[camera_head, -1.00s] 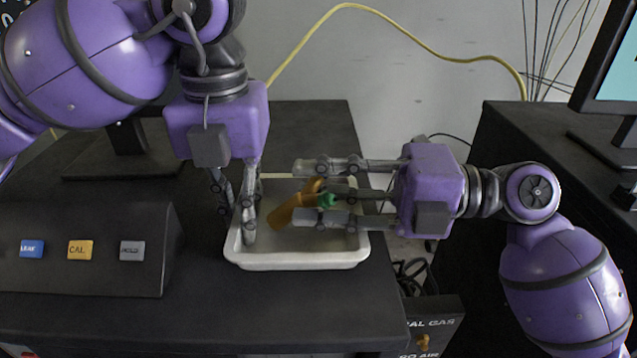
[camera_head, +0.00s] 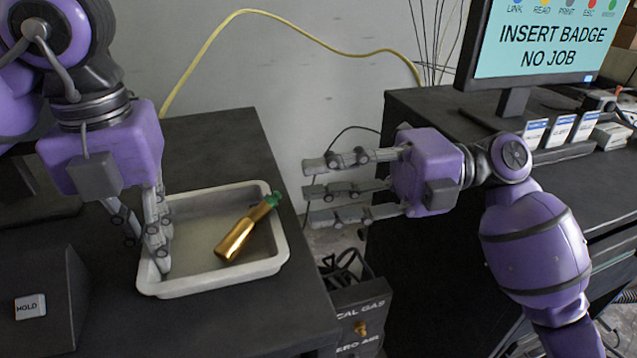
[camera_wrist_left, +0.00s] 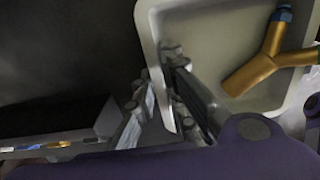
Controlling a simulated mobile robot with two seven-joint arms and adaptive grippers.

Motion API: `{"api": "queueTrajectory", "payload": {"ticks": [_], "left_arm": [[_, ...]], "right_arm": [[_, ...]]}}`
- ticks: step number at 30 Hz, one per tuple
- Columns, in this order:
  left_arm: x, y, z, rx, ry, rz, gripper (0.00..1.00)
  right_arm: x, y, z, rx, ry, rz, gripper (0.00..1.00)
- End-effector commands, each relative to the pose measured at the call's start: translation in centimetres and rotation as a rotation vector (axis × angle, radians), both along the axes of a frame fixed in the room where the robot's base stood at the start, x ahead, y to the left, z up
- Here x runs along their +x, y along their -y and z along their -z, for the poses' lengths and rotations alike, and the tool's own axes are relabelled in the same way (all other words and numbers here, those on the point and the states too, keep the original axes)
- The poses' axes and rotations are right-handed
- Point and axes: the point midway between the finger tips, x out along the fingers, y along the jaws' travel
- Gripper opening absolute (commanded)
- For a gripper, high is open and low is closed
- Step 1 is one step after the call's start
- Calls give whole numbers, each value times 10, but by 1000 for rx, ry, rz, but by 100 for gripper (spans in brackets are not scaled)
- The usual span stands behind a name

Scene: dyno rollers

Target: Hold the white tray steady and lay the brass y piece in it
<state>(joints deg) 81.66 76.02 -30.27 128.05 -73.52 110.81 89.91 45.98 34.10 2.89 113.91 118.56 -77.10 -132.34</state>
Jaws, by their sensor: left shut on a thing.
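The white tray (camera_head: 215,285) sits on the dark bench top near its right edge. My left gripper (camera_head: 146,240) is shut on the tray's left wall, one side inside and one outside; the left wrist view shows the fingers (camera_wrist_left: 157,68) straddling the rim. The brass y piece (camera_head: 235,240) lies tilted in the tray, its green-tipped end at the right wall. In the left wrist view the y piece (camera_wrist_left: 262,65) shows its fork and a blue cap. My right gripper (camera_head: 315,192) is open and empty, right of the tray and apart from it.
A sloped black console with a HOLD button (camera_head: 30,306) stands at the left. A gap with a gas box (camera_head: 362,320) separates the bench from the right desk, which carries a monitor (camera_head: 540,40). A yellow hose (camera_head: 290,22) runs along the wall.

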Motion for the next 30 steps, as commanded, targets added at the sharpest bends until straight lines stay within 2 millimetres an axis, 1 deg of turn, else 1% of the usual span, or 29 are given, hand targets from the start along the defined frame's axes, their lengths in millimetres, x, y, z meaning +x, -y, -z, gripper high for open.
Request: {"api": "queueTrajectory", "payload": {"ticks": [5,6,10,18,22,26,30], "left_arm": [[0,0,1,1,-1,0,0],[0,0,1,1,-1,0,16],[0,0,1,1,-1,0,33],[0,0,0,0,0,0,33],[0,0,-7,-2,2,0,33],[1,1,-27,-2,4,-1,33],[1,1,-60,-2,7,-1,33]], "right_arm": [[0,0,0,0,0,0,34],[0,0,0,0,0,0,34],[0,-1,0,0,0,0,34],[0,-1,0,1,0,0,34],[0,-1,0,1,0,0,34],[0,-1,0,1,0,0,34],[0,-1,0,0,1,0,34]]}}
